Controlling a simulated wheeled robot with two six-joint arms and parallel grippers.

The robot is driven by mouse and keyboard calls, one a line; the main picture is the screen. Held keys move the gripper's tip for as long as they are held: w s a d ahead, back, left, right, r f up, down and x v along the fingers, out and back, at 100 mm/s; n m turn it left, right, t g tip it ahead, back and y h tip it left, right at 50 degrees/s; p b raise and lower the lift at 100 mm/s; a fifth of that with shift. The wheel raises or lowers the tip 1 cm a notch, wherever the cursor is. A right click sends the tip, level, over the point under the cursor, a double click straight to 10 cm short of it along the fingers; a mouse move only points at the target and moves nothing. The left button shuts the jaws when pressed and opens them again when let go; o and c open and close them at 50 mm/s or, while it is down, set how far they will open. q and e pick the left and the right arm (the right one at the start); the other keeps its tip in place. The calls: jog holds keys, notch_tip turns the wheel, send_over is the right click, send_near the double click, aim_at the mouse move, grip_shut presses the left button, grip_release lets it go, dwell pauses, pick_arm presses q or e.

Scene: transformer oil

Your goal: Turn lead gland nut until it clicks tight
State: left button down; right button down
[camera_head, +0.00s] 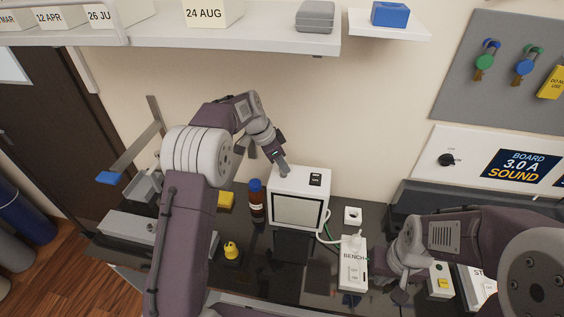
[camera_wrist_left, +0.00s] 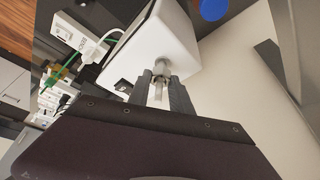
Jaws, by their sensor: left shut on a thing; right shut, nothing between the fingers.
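A white box (camera_head: 306,180) with a dark switch on top and a grey front panel stands on the dark bench; it fills the upper middle of the left wrist view (camera_wrist_left: 160,40). My left gripper (camera_wrist_left: 163,90) is shut around the fitting there, a finger on each side. My right gripper (camera_head: 401,294) is shut and empty, low over the bench at right.
A brown bottle (camera_head: 256,202) and a yellow object (camera_head: 231,250) stand left of the box. A white BENCH socket strip (camera_head: 353,262) and white cable (camera_head: 322,232) lie to the right. A shelf (camera_head: 240,42) overhangs above.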

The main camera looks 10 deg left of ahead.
pick_arm(q)
jog(key=m+p, duration=0.1)
jog(key=m+g+p, duration=0.1)
jog(key=m, duration=0.1)
jog(key=shift+w+r+h+p, duration=0.1)
jog(key=shift+r+h+p, duration=0.1)
jog(key=shift+h+p, duration=0.1)
jog(key=shift+w+f+m+g+p, duration=0.15)
jog(key=shift+m+g+p, duration=0.65)
jog(key=shift+m+p, duration=0.85)
jog(key=shift+m, duration=0.25)
jog(key=c, duration=1.2)
grip_release()
jog(key=shift+o, duration=0.2)
